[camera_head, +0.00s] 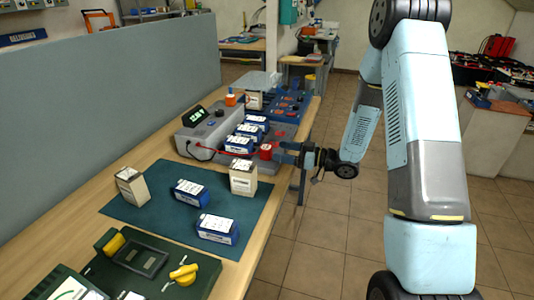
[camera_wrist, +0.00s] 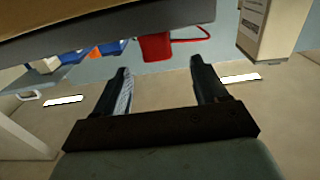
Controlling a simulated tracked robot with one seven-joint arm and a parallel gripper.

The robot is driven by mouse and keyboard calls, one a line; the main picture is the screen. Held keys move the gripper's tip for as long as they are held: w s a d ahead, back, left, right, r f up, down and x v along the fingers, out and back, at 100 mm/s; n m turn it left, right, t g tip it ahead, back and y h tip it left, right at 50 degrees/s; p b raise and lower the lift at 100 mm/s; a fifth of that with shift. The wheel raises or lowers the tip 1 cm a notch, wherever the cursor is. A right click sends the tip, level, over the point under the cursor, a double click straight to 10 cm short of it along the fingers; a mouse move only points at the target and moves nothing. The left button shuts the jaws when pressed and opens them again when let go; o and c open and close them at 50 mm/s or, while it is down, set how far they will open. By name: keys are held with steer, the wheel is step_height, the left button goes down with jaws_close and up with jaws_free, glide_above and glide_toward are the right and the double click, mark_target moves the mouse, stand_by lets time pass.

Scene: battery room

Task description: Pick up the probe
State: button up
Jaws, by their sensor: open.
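The probe (camera_head: 265,151) is a small red block at the right front corner of a grey tester, with a red cable running to the tester. It also shows in the wrist view as a red piece (camera_wrist: 156,47) at the top middle, with a red cable to its right. My gripper (camera_head: 284,152) is open and empty, just right of the probe at the bench edge. In the wrist view the two dark fingertips (camera_wrist: 160,69) are spread, and the probe lies beyond them, between their lines. Whether they touch it cannot be told from the head view.
The grey tester (camera_head: 208,132) has a screen, with several blue-and-white batteries (camera_head: 240,143) beside it. A green mat (camera_head: 150,206) holds blue and cream boxes. A cream box (camera_head: 243,178) stands near my gripper. A grey partition (camera_head: 100,92) lines the bench's left. Floor (camera_head: 300,225) is clear.

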mark_target(272, 149)
steer(key=shift+x, duration=2.5)
steer(key=shift+w+f, duration=0.15)
steer(key=shift+c, duration=0.3)
